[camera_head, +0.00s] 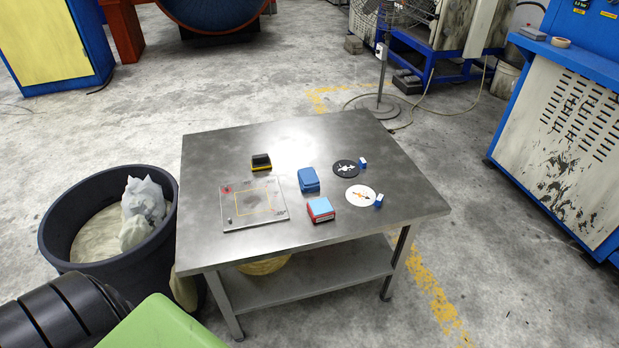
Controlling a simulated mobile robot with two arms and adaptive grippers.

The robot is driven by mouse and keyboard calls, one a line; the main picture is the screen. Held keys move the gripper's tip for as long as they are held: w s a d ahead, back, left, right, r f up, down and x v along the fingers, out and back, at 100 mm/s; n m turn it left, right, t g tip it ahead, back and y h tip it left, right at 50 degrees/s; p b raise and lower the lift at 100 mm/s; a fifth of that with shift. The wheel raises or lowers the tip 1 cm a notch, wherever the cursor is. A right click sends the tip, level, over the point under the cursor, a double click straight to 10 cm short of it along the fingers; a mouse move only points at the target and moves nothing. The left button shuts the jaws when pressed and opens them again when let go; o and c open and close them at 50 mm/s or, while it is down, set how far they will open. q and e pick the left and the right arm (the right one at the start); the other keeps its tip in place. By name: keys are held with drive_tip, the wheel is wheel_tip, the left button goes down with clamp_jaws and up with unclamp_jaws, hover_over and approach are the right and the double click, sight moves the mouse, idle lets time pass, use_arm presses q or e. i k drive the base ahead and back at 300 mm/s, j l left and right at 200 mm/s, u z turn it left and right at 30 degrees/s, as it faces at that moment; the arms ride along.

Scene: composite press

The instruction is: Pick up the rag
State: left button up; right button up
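I cannot tell for sure which thing is the rag. A crumpled grey-white cloth-like heap (143,205) lies in a dark round bin (52,225) left of the table. A beige cloth-like piece (184,290) hangs between the bin and the table's left front corner, partly hidden. A small folded-looking blue item (308,180) lies mid-table, and a red and light-blue block (320,209) lies in front of it. Neither of my grippers is in view.
The metal table (400,200) also holds a square plate (254,204), a black and yellow block (261,162), a black disc (345,168) and a white disc (360,195). A lower shelf (320,275) has a yellow item. A stand fan (380,70) stands behind.

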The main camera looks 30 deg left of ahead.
sight(308, 180)
drive_tip(key=u, duration=1)
